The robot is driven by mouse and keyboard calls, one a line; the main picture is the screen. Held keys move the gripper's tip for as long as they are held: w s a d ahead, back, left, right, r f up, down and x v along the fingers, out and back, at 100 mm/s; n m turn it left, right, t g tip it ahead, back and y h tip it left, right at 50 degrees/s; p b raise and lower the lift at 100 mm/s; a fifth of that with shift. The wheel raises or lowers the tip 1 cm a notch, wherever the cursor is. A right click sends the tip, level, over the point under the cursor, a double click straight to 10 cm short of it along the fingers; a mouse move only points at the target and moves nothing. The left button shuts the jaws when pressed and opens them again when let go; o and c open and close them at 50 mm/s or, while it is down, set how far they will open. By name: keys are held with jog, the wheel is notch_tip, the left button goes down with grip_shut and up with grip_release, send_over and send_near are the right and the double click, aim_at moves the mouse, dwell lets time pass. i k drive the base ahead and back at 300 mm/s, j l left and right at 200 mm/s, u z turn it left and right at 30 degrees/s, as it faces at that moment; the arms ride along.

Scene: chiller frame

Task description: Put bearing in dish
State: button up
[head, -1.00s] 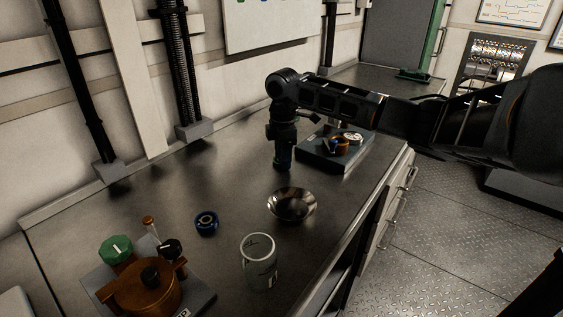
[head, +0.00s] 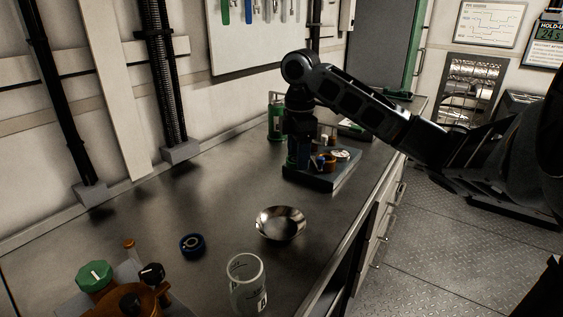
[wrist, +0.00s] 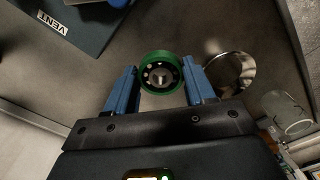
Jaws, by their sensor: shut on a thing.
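In the head view my gripper (head: 300,160) points down over the bench, and the bearing cannot be made out there. The dish (head: 280,224) is a shiny round metal bowl on the bench, nearer the camera than my gripper. It also shows in the wrist view (wrist: 232,73), to the right of the bearing and apart from it. No contents show in the dish.
A dark tray (head: 322,180) with small parts lies right beside my gripper in the head view. A green-framed item (head: 276,118) stands behind.

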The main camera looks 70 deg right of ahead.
aim_at(279, 228)
jog(key=k, duration=1.5)
